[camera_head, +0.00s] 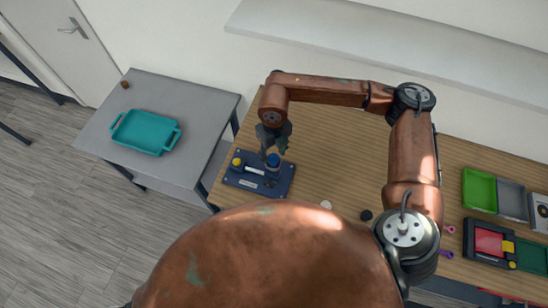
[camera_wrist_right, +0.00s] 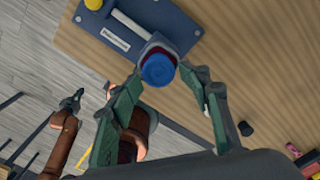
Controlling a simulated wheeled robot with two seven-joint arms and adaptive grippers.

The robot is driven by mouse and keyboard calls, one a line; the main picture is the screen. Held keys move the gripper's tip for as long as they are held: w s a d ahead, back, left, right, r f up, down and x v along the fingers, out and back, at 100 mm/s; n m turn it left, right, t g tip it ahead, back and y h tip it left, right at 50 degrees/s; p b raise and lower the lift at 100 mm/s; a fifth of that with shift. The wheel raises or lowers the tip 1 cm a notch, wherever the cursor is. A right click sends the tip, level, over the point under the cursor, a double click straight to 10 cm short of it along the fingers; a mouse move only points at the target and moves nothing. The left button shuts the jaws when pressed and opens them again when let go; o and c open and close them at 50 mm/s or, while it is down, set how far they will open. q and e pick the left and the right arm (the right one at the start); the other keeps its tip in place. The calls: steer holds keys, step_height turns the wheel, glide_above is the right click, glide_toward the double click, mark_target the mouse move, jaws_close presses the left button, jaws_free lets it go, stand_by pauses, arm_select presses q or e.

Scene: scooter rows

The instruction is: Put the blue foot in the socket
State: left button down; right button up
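The blue foot (camera_head: 273,160) stands at the right part of a dark blue board (camera_head: 244,183) on the wooden table. In the wrist view the foot (camera_wrist_right: 158,70) shows as a round blue top over a dark red band, by a grey block on the board (camera_wrist_right: 176,24). Whether it is seated in the socket is hidden. My right gripper (camera_head: 274,146) is above it, fingers pointing down. In the wrist view its fingertips (camera_wrist_right: 161,78) are spread on either side of the foot, apparently without gripping. My left gripper (camera_wrist_right: 73,101) appears small at the left of the wrist view, away from the board.
The board carries a yellow knob (camera_head: 237,162) and a pale rod. A teal tray (camera_head: 146,132) lies on a grey side table (camera_head: 205,100). Green (camera_head: 479,189) and grey bins stand at the right. A black disc (camera_head: 366,215) and a white disc (camera_head: 326,205) lie near the front edge.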

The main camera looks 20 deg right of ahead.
mark_target(273, 159)
step_height(273, 159, up, 9)
steer(key=b, duration=0.1)
steer(key=shift+a+f, duration=0.1)
stand_by(1.3)
